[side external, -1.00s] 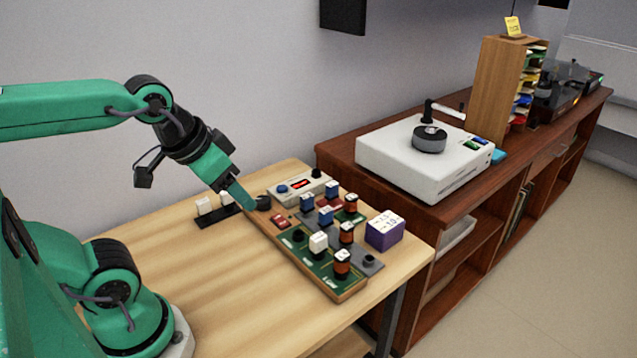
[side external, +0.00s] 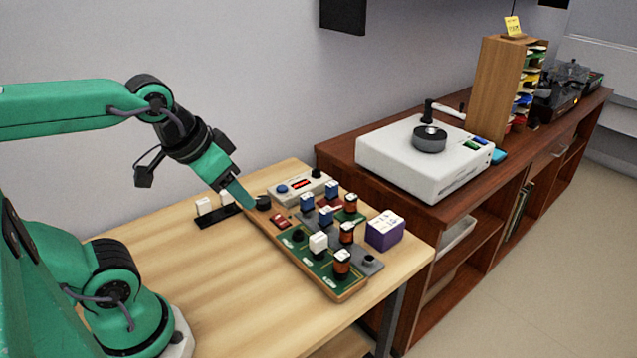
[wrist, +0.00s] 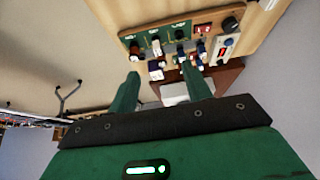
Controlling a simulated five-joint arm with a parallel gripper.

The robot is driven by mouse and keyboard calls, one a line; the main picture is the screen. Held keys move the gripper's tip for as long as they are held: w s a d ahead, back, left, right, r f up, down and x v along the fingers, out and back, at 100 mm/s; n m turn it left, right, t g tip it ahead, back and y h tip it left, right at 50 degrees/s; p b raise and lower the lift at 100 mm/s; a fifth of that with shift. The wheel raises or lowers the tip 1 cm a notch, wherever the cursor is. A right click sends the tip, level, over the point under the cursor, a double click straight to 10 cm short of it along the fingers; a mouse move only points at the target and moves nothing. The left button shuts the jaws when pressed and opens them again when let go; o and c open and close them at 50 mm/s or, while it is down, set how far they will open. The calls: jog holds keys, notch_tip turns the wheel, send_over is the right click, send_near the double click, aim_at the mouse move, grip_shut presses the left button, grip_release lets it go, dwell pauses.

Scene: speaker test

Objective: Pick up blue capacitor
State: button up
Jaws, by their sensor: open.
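Several blue capacitors with pale tops stand on the board: one at the back (side external: 332,188), one to its left (side external: 306,201) and one nearer the middle (side external: 326,215). I cannot tell which of them the task means. My gripper (side external: 247,203) hangs at the left end of the wooden board (side external: 293,262), beside a black knob (side external: 263,202) and apart from the blue parts. In the wrist view my gripper (wrist: 165,88) shows two green fingers spread with nothing between them. Small blue parts (wrist: 201,47) show beyond the right finger.
The board also carries a white block (side external: 318,241) and copper-wound coils (side external: 342,262). A grey meter with a red display (side external: 302,186) stands behind, a purple box (side external: 385,230) right. A black rack with white blocks (side external: 217,215) lies left. The front tabletop (side external: 235,285) is clear.

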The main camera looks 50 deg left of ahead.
jog(key=g, duration=0.5)
send_over(326, 210)
jog(key=s, duration=0.1)
notch_tip(326, 210, down, 13)
jog(key=shift+d+r, duration=0.1)
jog(key=shift+r, duration=0.05)
jog(key=shift+w+f+g, duration=0.3)
jog(key=shift+w+f, duration=0.05)
jog(key=shift+f, duration=0.25)
jog(key=shift+f, duration=0.1)
jog(key=shift+f, duration=1.2)
jog(key=shift+f, duration=0.15)
jog(key=shift+w+f, duration=0.15)
jog(key=shift+f, duration=2.3)
